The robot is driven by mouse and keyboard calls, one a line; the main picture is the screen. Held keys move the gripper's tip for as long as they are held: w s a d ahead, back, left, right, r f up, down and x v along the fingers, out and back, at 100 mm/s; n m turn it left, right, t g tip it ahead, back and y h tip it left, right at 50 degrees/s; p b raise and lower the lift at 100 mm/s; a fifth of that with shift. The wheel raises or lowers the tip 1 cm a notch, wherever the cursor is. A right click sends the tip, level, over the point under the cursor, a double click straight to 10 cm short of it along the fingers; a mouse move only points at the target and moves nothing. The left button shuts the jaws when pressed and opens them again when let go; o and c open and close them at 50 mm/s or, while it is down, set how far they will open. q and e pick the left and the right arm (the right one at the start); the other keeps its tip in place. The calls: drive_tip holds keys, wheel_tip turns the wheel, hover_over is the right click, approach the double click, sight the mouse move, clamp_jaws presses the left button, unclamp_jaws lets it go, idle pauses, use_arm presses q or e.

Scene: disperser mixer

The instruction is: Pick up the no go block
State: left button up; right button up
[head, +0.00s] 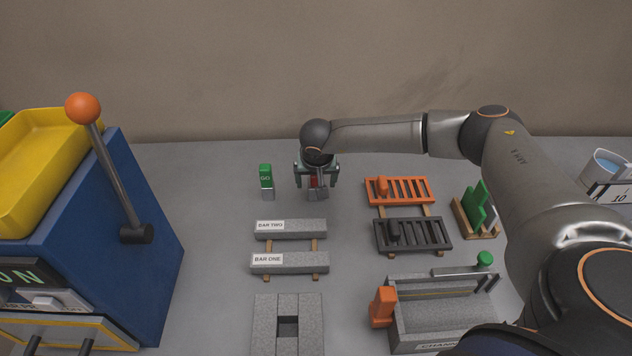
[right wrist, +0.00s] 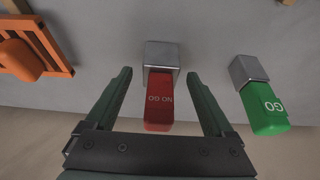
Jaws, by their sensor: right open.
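The no go block (right wrist: 160,100) is red with a grey metal end, and it shows between the fingers of my right gripper in the right wrist view. My right gripper (right wrist: 160,98) is open, with a gap on each side of the block. In the head view my right gripper (head: 316,180) is over the no go block (head: 313,183), which is mostly hidden by it. The green go block (head: 266,177) stands just left of it, and it also shows in the right wrist view (right wrist: 267,108). My left gripper is not in view.
An orange slotted rack (head: 412,189) and a dark rack (head: 425,236) lie to the right. Grey bars (head: 300,228) lie nearer on the table. A blue machine with a lever (head: 118,180) stands at the left. The table behind the blocks is clear.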

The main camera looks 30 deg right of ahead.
drive_tip(key=shift+w+d+f, duration=0.1)
drive_tip(key=shift+w+f, duration=0.05)
drive_tip(key=shift+f, duration=0.35)
clamp_jaws()
idle(0.4)
drive_tip(key=shift+r, duration=0.1)
